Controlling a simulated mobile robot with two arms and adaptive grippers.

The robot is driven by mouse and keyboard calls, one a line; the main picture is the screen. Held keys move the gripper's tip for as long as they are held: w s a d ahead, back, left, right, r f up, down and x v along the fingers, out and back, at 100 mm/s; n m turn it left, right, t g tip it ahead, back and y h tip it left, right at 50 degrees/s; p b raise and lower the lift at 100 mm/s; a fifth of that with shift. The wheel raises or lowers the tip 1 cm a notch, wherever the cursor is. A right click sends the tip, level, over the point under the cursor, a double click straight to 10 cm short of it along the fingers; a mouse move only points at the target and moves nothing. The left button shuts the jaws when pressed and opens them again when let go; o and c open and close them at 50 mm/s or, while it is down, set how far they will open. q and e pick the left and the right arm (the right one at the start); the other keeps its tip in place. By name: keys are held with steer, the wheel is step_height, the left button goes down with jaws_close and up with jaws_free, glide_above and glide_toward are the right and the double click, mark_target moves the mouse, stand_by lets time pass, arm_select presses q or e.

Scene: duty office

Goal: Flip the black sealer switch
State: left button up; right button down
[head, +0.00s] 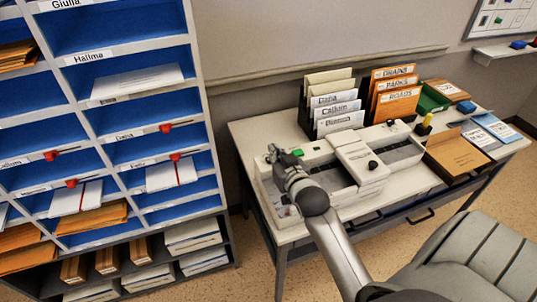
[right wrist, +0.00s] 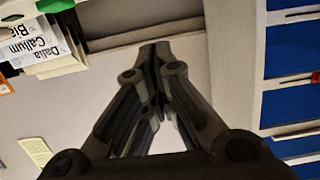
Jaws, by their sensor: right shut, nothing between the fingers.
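A long pale sealer machine (head: 395,150) lies on the desk. A small black knob (head: 373,165) stands on its raised middle block; I cannot tell whether this is the switch. A green button (head: 297,152) sits at the machine's left end, and a green part also shows at the top of the right wrist view (right wrist: 54,5). My right gripper (head: 273,153) is just left of the green button, over the machine's left end. Its fingers (right wrist: 155,50) are shut and empty. Whether they touch the machine, and what they hide there, I cannot tell. My left gripper is not in view.
Blue pigeonhole shelves (head: 110,90) stand left of the desk (head: 245,130). Labelled file holders (head: 337,115) and orange folders (head: 395,95) stand behind the machine. A brown box (head: 455,152) lies to its right. A grey chair (head: 460,255) stands in front.

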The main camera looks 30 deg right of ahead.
steer(key=x, duration=0.5)
steer(key=shift+w+p, duration=0.15)
steer(key=shift+p, duration=0.2)
step_height(320, 180, down, 2)
steer(key=shift+w+d+f, duration=0.1)
steer(key=shift+w+f, duration=0.1)
steer(key=shift+f, duration=0.9)
steer(key=shift+f+n, duration=0.3)
steer(key=shift+n, duration=0.1)
